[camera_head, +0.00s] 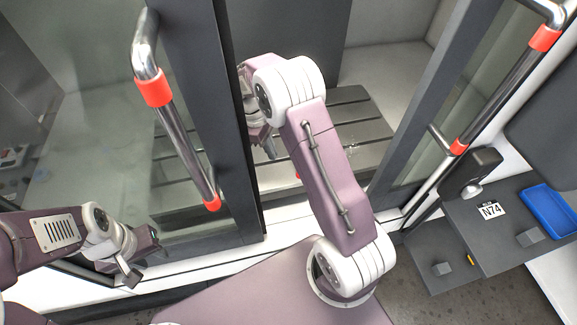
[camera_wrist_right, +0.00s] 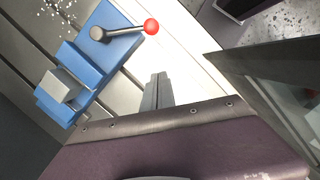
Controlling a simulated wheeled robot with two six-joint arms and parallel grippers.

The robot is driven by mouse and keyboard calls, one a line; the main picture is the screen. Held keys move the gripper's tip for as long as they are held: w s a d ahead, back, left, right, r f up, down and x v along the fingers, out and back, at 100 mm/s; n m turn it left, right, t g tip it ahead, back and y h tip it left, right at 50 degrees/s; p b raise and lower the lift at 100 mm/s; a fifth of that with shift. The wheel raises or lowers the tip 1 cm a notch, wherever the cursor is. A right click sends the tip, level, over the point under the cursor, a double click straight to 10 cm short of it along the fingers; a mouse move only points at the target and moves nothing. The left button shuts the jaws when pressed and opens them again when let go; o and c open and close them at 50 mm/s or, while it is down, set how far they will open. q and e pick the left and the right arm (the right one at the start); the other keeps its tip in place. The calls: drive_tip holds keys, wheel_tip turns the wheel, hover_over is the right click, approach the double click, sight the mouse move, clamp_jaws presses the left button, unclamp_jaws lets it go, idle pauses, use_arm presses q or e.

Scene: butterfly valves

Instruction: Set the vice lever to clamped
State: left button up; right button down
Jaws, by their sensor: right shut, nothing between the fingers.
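In the right wrist view a blue vice (camera_wrist_right: 85,62) with a grey jaw block sits on the slatted bed. Its grey lever (camera_wrist_right: 118,34) runs from a round pivot to a red ball knob (camera_wrist_right: 151,27), pointing right. My right gripper (camera_wrist_right: 158,78) is shut and empty, apart from the vice, below the knob in that view. In the head view my right gripper (camera_head: 269,150) reaches through the door opening, and my arm hides most of the vice; a small red spot (camera_head: 298,176) shows beside the arm. My left gripper (camera_head: 131,278) is outside, before the left door; its fingers are unclear.
The glazed left door (camera_head: 225,120) and right door (camera_head: 420,120) with red-collared handles flank the opening. The slatted bed (camera_head: 350,112) lies inside. A grey shelf with a blue tray (camera_head: 549,207) and an N74 label stands right. Pale chips (camera_wrist_right: 62,10) lie near the vice.

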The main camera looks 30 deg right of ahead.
drive_tip(key=x, duration=0.2)
drive_tip(key=p+x, duration=0.1)
drive_tip(key=x, duration=0.4)
drive_tip(key=shift+s+d+p, duration=0.2)
drive_tip(key=shift+s+p, duration=0.1)
drive_tip(key=shift+s, duration=0.05)
drive_tip(key=shift+s+d+r+p, duration=0.2)
drive_tip(key=shift+s+d+p, duration=0.15)
drive_tip(key=shift+d+p, duration=0.05)
drive_tip(key=shift+s+d+r+p, duration=0.2)
drive_tip(key=shift+s+d+p, duration=0.15)
drive_tip(key=shift+s+d, duration=0.55)
drive_tip(key=shift+s, duration=0.15)
drive_tip(key=shift+w, duration=0.1)
